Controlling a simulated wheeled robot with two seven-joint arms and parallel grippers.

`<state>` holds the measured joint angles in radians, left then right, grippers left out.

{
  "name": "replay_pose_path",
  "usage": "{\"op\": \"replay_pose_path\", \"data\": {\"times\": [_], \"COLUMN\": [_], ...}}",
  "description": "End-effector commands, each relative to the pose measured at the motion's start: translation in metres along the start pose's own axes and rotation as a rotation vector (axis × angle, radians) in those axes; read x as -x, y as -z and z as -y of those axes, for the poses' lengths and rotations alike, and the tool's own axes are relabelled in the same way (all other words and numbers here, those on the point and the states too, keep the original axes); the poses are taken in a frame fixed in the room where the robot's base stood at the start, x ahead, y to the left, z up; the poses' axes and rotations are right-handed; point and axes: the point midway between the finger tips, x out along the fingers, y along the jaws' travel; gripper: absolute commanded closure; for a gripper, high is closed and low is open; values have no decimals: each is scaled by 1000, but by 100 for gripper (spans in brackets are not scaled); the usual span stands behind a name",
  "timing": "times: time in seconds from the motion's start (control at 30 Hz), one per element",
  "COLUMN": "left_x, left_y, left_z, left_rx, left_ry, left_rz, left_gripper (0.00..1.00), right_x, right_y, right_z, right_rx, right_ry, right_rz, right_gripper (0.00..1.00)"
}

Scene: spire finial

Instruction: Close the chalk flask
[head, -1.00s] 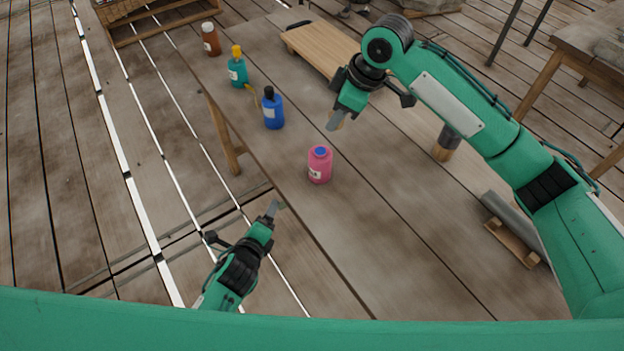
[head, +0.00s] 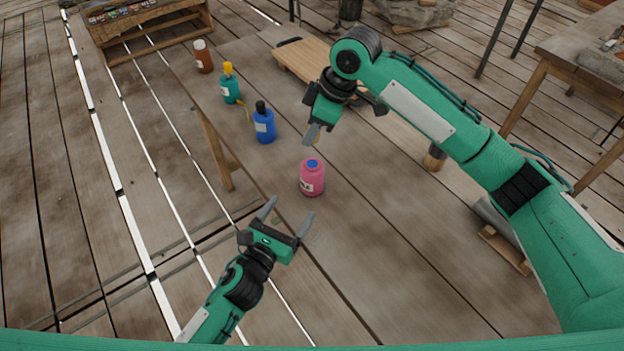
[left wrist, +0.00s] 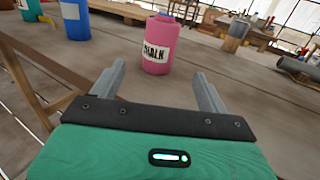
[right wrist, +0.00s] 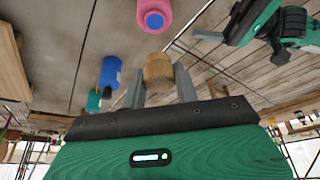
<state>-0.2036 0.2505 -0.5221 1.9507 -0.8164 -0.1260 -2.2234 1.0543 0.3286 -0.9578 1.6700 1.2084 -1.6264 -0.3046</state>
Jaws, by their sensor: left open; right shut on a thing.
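The pink chalk flask (head: 312,180) stands upright on the wooden table (head: 370,240), near its left edge. Its label shows in the left wrist view (left wrist: 160,48). Its top has a blue round mouth or inset, seen in the right wrist view (right wrist: 154,20); no stopper stands on it. My left gripper (head: 290,212) is open and empty, in front of the flask, with its fingers pointing toward it but apart from it. My right gripper (head: 314,136) is above and behind the flask, shut on a light wooden stopper (right wrist: 158,67), clear of the flask.
A blue flask (head: 264,125) with a black cap, a teal flask (head: 231,90) with a yellow cap and a brown bottle (head: 203,60) stand along the left table edge. A wooden board (head: 300,62) lies behind. The table right of the chalk flask is clear.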

Motion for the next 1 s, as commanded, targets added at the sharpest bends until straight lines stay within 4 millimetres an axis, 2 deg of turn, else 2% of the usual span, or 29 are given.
{"op": "replay_pose_path", "data": {"times": [0.37, 0.57, 0.8, 1.0], "left_x": [-6, -32, -76, -105], "left_y": [0, -1, 0, 0], "left_z": [0, -1, -1, -1], "left_rx": [3, 4, 4, 5], "left_ry": [-1, -1, -2, -2], "left_rz": [1, 2, 1, 0], "left_gripper": [23, 23, 23, 23], "right_x": [0, 0, 0, 0], "right_y": [0, 0, 0, 0], "right_z": [0, 0, 0, 0], "right_rx": [0, 0, 0, 0], "right_ry": [-1, -1, -1, -1], "right_rz": [0, 0, 0, 0], "right_gripper": [94, 94, 94, 94]}}
